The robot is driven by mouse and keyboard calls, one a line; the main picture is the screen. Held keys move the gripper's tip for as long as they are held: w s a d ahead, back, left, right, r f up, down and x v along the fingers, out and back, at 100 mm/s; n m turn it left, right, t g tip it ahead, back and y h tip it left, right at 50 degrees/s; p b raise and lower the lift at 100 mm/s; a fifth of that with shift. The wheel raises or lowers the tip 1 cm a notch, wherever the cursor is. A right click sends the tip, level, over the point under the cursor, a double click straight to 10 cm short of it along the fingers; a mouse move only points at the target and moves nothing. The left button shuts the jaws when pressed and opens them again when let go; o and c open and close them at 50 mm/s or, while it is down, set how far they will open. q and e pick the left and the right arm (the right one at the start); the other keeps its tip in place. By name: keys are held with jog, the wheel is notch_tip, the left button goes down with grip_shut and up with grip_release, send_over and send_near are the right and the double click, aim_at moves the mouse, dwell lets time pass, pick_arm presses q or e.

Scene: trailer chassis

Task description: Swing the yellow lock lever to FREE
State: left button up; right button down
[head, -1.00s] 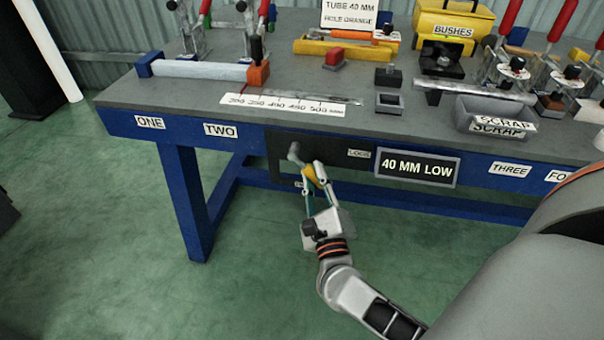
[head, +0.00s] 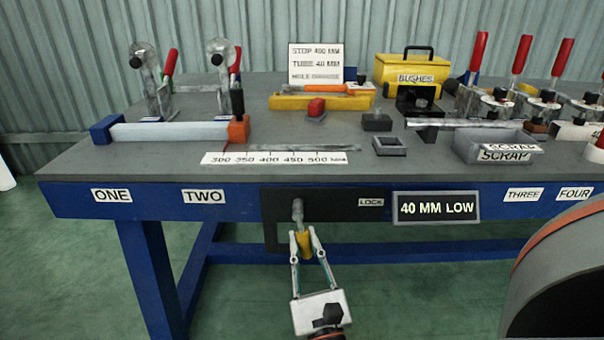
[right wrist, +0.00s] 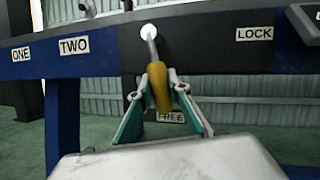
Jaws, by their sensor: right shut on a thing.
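The yellow lock lever (head: 304,244) hangs from a grey pivot on the black plate (head: 335,205) at the bench's front edge. It points almost straight down. In the right wrist view the yellow handle (right wrist: 160,88) stands just above the FREE label (right wrist: 170,117), tilted slightly. The LOCK label (head: 371,202) is to the right of the pivot. My right gripper (head: 305,238) is below the bench edge, shut on the yellow handle, with a finger on either side of it. My left gripper is not in view.
The bench (head: 100,171) carries a tube between blue and orange blocks, clamps with red handles, a scrap tray (head: 490,146) and a yellow bushes box (head: 405,72). A sign reading 40 MM LOW (head: 436,207) hangs right of the plate. Blue legs and a crossbar stand below.

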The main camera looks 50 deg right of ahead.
dwell(0.4)
jog(key=c, duration=1.9)
grip_release()
jog(key=shift+w, duration=0.1)
jog(key=shift+r, duration=0.1)
notch_tip(320, 180, up, 10)
jog(key=shift+f, duration=0.1)
jog(key=shift+a, duration=0.15)
